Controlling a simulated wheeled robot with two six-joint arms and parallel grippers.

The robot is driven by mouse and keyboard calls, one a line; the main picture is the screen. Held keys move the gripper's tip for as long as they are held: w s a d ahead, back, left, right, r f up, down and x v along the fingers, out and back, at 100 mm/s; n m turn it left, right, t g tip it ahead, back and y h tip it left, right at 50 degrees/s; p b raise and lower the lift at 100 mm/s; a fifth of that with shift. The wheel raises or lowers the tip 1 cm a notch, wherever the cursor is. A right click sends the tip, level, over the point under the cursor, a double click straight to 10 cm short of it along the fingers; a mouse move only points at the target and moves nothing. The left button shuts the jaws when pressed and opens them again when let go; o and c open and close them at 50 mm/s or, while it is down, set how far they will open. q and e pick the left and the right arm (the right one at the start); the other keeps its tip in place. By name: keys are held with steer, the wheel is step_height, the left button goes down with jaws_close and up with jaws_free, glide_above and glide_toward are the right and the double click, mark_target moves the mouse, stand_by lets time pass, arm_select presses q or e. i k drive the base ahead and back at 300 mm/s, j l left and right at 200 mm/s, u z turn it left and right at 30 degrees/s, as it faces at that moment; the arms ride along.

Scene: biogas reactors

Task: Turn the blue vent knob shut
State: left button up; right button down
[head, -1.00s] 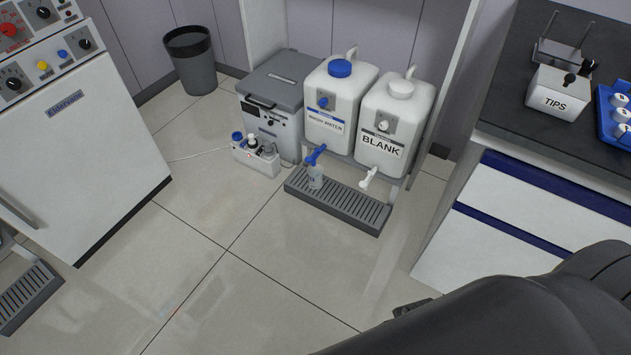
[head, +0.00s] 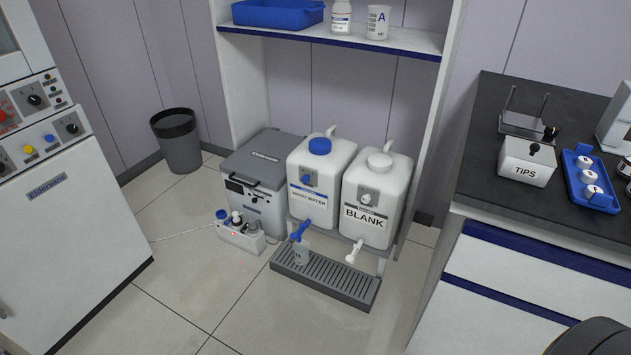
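A small blue knob (head: 306,179) sits on the front of the white container with a blue cap (head: 320,147), whose label reads as a kind of water. A blue tap (head: 299,231) comes out low on that container, with a small clear bottle (head: 301,252) under it. The container beside it, labelled BLANK (head: 377,200), has a white knob (head: 366,198) and a white tap (head: 354,252). I cannot tell whether the blue knob is open or shut. Neither gripper shows; a dark part of my own body is at the lower right corner.
A grey drip tray (head: 325,283) lies on the floor below the taps. A grey lidded box (head: 262,180) and a small bottle caddy (head: 240,235) stand left of the containers. A dark counter (head: 480,160) is at the right. The tiled floor in front is clear.

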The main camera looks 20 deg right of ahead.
mark_target(305, 179)
steer(key=i+j, duration=0.1)
steer(key=i, duration=0.55)
steer(key=i+z, duration=0.2)
steer(key=z, duration=0.15)
steer(key=i+j+z, duration=0.1)
steer(key=z, duration=0.3)
steer(key=i+j+z, duration=0.2)
steer(key=z, duration=0.15)
